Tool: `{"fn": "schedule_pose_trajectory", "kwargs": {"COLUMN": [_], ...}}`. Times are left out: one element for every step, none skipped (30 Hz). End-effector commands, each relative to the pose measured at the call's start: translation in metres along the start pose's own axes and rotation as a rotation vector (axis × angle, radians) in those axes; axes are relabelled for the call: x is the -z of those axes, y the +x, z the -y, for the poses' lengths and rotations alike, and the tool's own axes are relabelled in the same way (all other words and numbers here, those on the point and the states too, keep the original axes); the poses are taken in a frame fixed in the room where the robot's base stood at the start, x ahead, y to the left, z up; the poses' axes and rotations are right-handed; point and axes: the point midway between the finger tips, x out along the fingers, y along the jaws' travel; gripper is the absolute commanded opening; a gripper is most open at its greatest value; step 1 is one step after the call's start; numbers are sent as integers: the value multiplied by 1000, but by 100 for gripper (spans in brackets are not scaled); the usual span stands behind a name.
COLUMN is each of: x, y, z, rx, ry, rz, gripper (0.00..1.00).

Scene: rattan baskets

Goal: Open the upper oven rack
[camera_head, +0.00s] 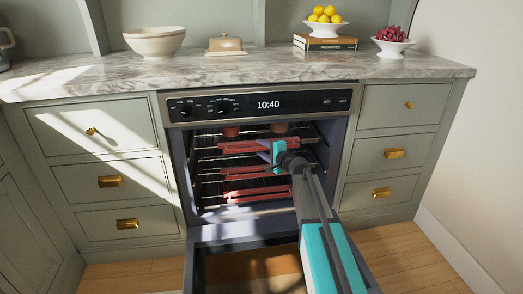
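The oven (178,112) stands in the middle of the counter with its door (222,238) folded down in front. The upper rack (208,149) is inside the cavity, with a red strip (240,146) along its front edge. A lower rack (212,201) with similar red strips (255,195) sits beneath it. My gripper (271,152) reaches into the oven at the right part of the upper rack's front. Its fingers are small and partly hidden by the teal gripper body, so I cannot tell whether they touch the rack or are open or shut.
Drawers with brass knobs flank the oven on the left (109,181) and right (393,154). Reddish pots (231,131) stand inside at the top of the oven. Bowls, books and a butter dish stand on the marble counter (250,66). Wooden floor (415,270) is clear at the right.

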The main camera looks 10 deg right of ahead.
Motion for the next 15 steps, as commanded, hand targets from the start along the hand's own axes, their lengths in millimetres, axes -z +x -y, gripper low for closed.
{"fn": "schedule_pose_trajectory", "kwargs": {"x": [0,0,0,0,0,0,0,0,0,0,0,0,0,0,0], "y": [0,0,0,0,0,0,0,0,0,0,0,0,0,0,0], "z": [0,0,0,0,0,0,0,0,0,0,0,0,0,0,0], "rx": [0,0,0,0,0,0,0,0,0,0,0,0,0,0,0], "ry": [0,0,0,0,0,0,0,0,0,0,0,0,0,0,0], "rz": [0,0,0,0,0,0,0,0,0,0,0,0,0,0,0], "gripper": [35,35,35,35,35,31,26,21,15,10,4,0,0,0,0]}}
